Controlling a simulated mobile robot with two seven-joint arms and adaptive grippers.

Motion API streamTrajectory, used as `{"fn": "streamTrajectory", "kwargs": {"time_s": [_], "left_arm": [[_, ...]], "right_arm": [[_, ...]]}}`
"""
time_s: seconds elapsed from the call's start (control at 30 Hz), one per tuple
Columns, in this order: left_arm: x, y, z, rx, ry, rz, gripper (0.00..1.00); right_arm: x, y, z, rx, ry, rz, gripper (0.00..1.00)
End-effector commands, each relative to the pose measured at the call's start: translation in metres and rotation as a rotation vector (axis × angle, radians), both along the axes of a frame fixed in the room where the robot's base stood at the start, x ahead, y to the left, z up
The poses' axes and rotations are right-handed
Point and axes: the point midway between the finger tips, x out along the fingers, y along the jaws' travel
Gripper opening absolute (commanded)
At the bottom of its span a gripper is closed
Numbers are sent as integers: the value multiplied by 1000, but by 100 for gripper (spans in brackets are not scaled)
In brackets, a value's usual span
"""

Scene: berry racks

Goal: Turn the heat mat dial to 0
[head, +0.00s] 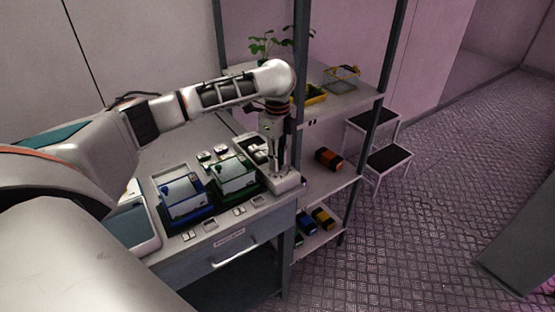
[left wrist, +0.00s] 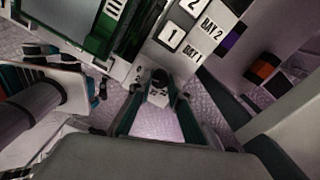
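My left gripper (head: 279,172) points down over a pale block (head: 287,184) at the right front corner of the bench. In the left wrist view the two fingers of this gripper (left wrist: 159,100) stand apart. A small dark knob on a white base (left wrist: 160,86), which looks like the dial, shows between the fingertips. I cannot tell whether the fingers touch it, and I cannot read its setting. In the head view the gripper hides the knob. My right gripper is not in view.
A green-framed unit (head: 235,174) and a blue-framed unit (head: 182,198) stand left of the gripper on the bench. A metal shelf rack (head: 350,103) with a plant and colored boxes stands close on the right. A step stool (head: 388,158) stands beyond it.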

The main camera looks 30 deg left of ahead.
Motion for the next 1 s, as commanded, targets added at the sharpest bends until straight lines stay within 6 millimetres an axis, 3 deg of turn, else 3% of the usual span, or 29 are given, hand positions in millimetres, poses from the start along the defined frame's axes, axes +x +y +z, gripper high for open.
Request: {"fn": "streamTrajectory", "kwargs": {"time_s": [0.07, 0.47, 0.57, 1.0], "left_arm": [[0, 0, 0, 0, 0, -1, 35], [0, 0, 4, 0, -1, 1, 35], [1, 0, 15, 0, -4, 1, 35], [1, 0, 98, 1, -3, 0, 35]], "right_arm": [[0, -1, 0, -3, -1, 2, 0], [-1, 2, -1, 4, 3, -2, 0], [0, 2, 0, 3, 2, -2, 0], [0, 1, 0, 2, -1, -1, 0]]}}
